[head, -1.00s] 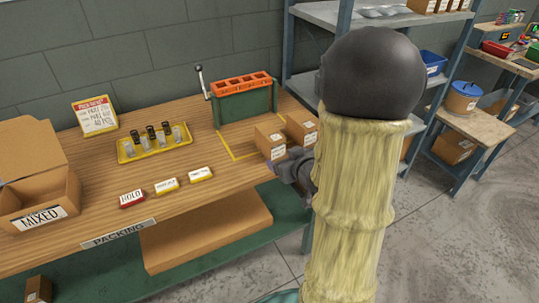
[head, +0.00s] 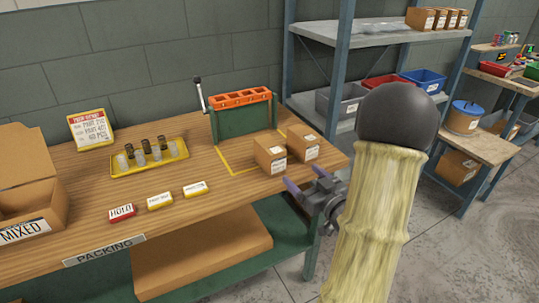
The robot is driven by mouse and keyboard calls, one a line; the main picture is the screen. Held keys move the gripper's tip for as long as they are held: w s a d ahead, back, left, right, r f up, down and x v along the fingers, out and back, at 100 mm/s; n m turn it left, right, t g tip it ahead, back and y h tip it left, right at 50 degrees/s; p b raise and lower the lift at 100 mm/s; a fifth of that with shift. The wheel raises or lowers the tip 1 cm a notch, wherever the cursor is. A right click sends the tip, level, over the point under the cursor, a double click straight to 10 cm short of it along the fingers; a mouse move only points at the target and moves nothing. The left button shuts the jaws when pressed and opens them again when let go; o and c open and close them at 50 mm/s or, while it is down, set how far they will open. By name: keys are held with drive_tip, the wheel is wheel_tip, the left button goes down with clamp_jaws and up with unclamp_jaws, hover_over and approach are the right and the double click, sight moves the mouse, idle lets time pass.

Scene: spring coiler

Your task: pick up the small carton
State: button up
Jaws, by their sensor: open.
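Two small brown cartons with white labels stand side by side at the right end of the packing table, by a yellow outline. The left carton (head: 269,155) is nearer the front edge, and the right carton (head: 303,144) is just beyond it. I cannot tell which one the task names. My gripper (head: 304,191) is open and empty, in front of the cartons near the table's right front edge. Its purple-tipped fingers point left and are apart from both cartons. My arm hides part of the shelf and floor at the right.
An orange-topped green rack (head: 243,113) stands behind the cartons. A yellow tray (head: 181,165) with several small parts, small label blocks and an open MIXED box (head: 42,219) are to the left. A shelf post (head: 338,65) rises behind the table's right end.

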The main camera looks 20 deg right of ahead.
drive_tip(key=w+p, duration=0.2)
approach(272, 146)
drive_tip(key=w, duration=0.2)
drive_tip(key=w+p, duration=0.1)
drive_tip(key=w, duration=0.1)
drive_tip(key=shift+w+a, duration=0.2)
drive_tip(key=shift+w, duration=0.15)
drive_tip(key=w, duration=0.5)
drive_tip(key=shift+w+a+f+p, duration=0.1)
drive_tip(key=shift+a+p, duration=0.15)
drive_tip(key=shift+p, duration=0.15)
drive_tip(key=shift+c, duration=0.2)
drive_tip(key=c, duration=1.4)
